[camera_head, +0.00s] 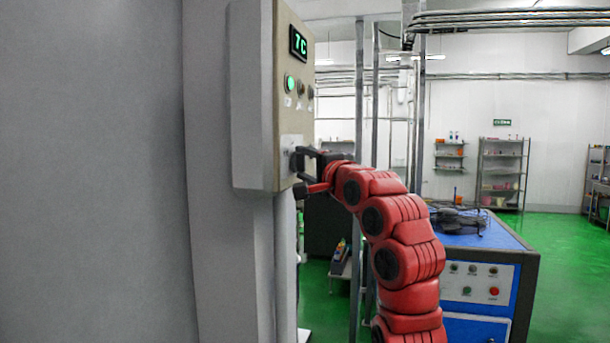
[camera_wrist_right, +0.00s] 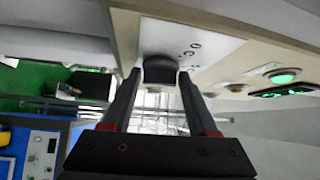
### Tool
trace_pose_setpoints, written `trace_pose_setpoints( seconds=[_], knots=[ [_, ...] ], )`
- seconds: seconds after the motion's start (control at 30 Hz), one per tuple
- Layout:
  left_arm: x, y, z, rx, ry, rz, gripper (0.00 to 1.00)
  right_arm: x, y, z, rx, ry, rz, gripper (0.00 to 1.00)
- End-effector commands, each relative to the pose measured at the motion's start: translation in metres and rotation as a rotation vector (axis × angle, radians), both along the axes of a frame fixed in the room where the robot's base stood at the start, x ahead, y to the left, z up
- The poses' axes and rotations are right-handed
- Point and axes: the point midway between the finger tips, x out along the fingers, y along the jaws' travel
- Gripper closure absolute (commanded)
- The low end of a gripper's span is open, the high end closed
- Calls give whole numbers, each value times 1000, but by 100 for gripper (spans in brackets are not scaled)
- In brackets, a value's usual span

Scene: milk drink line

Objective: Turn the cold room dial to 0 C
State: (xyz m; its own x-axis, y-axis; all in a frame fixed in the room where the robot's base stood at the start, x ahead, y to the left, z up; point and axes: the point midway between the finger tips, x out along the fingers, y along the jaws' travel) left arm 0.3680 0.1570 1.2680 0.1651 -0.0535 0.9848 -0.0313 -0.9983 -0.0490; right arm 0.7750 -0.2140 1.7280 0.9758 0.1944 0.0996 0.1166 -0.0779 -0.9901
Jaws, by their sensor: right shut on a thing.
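The cold room control box (camera_head: 252,95) is a pale panel on the left. Its green display (camera_head: 298,43) reads 7 C, with a lit green lamp (camera_head: 289,84) below it. The dial is a black knob (camera_wrist_right: 160,69) on a white plate (camera_wrist_right: 190,45) with small markings. My right gripper (camera_head: 300,160) reaches the lower part of the panel. In the right wrist view its two fingers (camera_wrist_right: 158,84) are shut on the knob, one on each side. The knob's pointer cannot be made out. My left gripper is not in view.
A blue machine (camera_head: 480,240) with buttons on its front stands right of my right arm. Metal posts (camera_head: 360,120) rise behind the arm. Shelves (camera_head: 502,170) stand at the far wall. Green floor (camera_head: 560,270) is clear at the right.

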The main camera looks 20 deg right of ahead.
Motion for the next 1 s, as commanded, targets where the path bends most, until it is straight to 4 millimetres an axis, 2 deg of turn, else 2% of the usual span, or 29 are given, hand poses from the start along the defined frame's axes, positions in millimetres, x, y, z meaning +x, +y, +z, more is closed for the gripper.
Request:
trace_pose_setpoints(
  seconds=[0.03,0.1,0.4,0.57,1.0],
  knots=[
    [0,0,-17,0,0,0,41,0,0,-10,-19,-30,0,97],
    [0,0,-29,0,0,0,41,0,0,-11,-51,-77,-1,97],
    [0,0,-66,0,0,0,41,2,-1,-12,-207,-308,1,100],
    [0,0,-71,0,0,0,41,4,-3,-11,-288,-432,1,100],
    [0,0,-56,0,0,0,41,7,-2,-10,-451,-671,7,100]
  ],
)
